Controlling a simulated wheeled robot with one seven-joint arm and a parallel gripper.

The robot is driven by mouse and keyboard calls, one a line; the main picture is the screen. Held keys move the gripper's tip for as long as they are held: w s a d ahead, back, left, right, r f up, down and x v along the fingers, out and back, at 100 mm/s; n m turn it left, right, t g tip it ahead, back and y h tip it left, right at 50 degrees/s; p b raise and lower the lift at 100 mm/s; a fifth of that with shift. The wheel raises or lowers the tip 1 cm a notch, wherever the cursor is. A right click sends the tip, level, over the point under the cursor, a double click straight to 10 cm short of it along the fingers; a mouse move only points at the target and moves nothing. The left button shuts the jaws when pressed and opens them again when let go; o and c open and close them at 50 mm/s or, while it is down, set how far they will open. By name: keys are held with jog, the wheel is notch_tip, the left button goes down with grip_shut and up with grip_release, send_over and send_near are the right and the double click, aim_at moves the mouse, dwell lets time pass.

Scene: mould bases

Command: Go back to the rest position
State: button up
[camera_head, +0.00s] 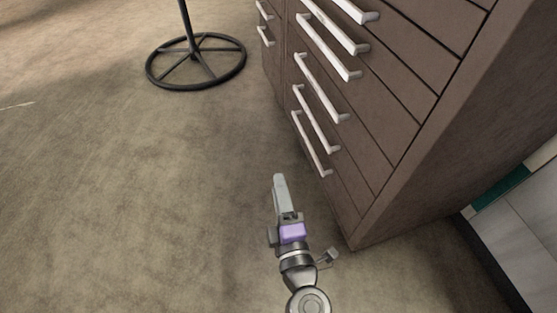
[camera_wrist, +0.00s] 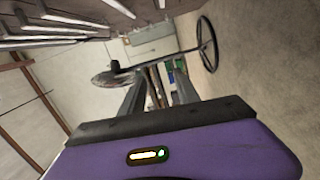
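My gripper (camera_head: 279,182), with a purple body, is low in the middle of the head view, beside the drawer cabinet and above the floor. It points away from me and touches nothing that I can see. In the wrist view its two grey fingers (camera_wrist: 158,82) stand apart with a gap between them. The gap holds nothing; only the distant background shows through it.
A brown drawer cabinet (camera_head: 350,190) with several metal handles stands close on the right. The floor on the left is clear.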

jog(key=s+d+r+m+g+h, duration=0.1)
jog(key=s+d+r+m, duration=0.1)
jog(key=s+d+m, duration=0.65)
jog(key=s+d+r+m+g+h, duration=0.1)
jog(key=s+d+m, duration=0.3)
jog(key=s, duration=0.9)
jog(key=s+d+r+m+g+h, duration=0.1)
jog(key=s+d+r+m, duration=0.1)
jog(key=s+d+m, duration=0.65)
notch_tip(320, 180, up, 35)
jog(key=s+a+n+p, duration=0.1)
jog(key=a+p, duration=0.1)
jog(key=p, duration=3.3)
jog(key=shift+s+r+n, duration=0.2)
jog(key=shift+n, duration=0.2)
jog(key=shift+a, duration=0.1)
